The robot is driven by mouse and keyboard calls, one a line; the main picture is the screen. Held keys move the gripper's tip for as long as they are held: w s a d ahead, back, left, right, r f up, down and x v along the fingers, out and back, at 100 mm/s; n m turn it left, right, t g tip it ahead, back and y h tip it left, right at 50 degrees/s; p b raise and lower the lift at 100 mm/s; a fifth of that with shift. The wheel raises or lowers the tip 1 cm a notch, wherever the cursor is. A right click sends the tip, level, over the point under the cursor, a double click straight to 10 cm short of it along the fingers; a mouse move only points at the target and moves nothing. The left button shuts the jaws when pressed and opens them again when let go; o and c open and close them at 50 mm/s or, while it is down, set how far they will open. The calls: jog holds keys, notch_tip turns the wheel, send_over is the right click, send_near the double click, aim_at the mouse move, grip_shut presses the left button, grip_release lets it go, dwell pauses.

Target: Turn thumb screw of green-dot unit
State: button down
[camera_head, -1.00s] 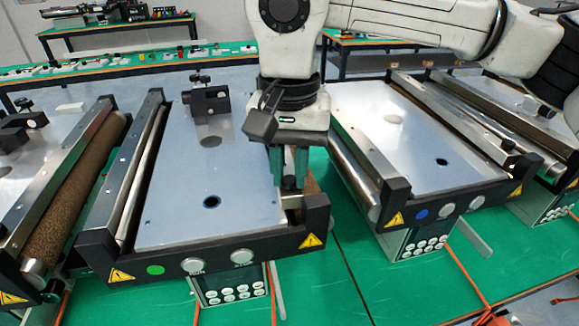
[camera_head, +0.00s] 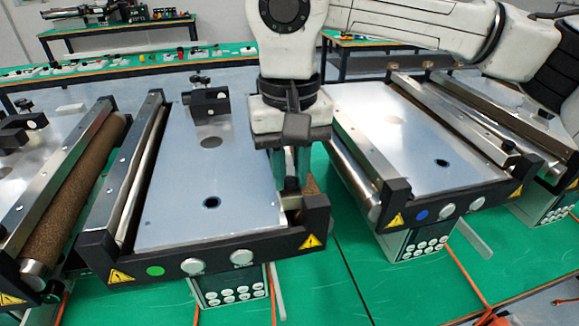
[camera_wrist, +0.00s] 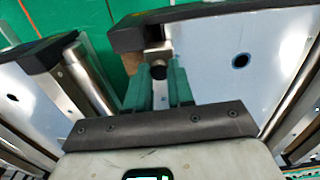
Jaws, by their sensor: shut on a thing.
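The green-dot unit is a mini conveyor (camera_head: 190,180) with a flat grey plate and black end pieces. Its green dot (camera_head: 155,271) is on the front black panel, left of two round silver buttons. My gripper (camera_head: 291,180) points down at the unit's front right corner. Its green fingers are shut on the dark thumb screw (camera_head: 291,186), which is partly hidden between them. In the wrist view the thumb screw (camera_wrist: 158,70) shows between the two fingertips (camera_wrist: 160,72), by a metal block at the black end piece.
A blue-dot conveyor (camera_head: 420,150) stands close on the right, with a narrow gap between. Another conveyor with a brown roller (camera_head: 75,190) is on the left. Orange cables run over the green table (camera_head: 330,280).

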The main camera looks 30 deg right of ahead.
aim_at(290, 179)
jog(key=c, duration=1)
grip_release()
notch_tip(290, 179, up, 11)
jog(key=shift+f, duration=0.1)
